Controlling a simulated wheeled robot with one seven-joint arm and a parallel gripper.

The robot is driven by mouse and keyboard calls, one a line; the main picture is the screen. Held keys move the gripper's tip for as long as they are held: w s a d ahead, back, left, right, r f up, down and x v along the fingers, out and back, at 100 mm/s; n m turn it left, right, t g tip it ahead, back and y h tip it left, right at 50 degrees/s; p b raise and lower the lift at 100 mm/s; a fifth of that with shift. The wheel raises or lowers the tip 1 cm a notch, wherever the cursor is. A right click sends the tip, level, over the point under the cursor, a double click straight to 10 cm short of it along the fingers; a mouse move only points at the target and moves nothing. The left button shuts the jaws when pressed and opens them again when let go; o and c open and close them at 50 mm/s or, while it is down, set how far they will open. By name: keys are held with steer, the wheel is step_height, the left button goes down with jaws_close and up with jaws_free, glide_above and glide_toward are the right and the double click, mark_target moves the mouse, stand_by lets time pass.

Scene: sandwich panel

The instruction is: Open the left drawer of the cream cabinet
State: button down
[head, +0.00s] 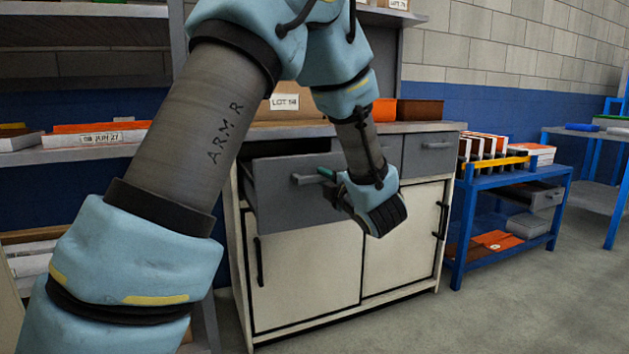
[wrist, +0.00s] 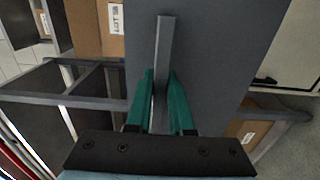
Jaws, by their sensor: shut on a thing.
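The cream cabinet (head: 305,287) stands in the middle of the head view, with grey drawers along its top. Its left drawer (head: 295,216) is pulled out part way, and its dark inside shows behind the grey front. My gripper (head: 328,174) is at that drawer's bar handle (head: 304,179). In the wrist view the green fingers of my gripper (wrist: 160,90) are closed on either side of the grey handle (wrist: 164,50), against the grey drawer front (wrist: 215,55). My wrist hides the right part of the drawer front in the head view.
A right drawer (head: 430,153) is shut. Cream doors with black handles lie below the drawers. A box labelled LOT (head: 285,104) and an orange bin (head: 384,110) sit on the cabinet top. A blue cart (head: 507,225) stands to the right. Bare floor lies in front.

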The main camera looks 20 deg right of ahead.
steer(key=shift+s+d+b, duration=0.15)
steer(key=shift+s+b, duration=0.05)
steer(key=shift+s, duration=0.75)
steer(key=shift+s+d+b, duration=0.1)
steer(key=shift+s+b, duration=0.05)
steer(key=shift+s, duration=0.8)
steer(key=c, duration=0.8)
jaws_free()
steer(key=s+d, duration=0.1)
steer(key=s, duration=0.9)
steer(key=shift+s+d, duration=0.2)
steer(key=shift+s, duration=0.15)
steer(key=shift+s, duration=0.1)
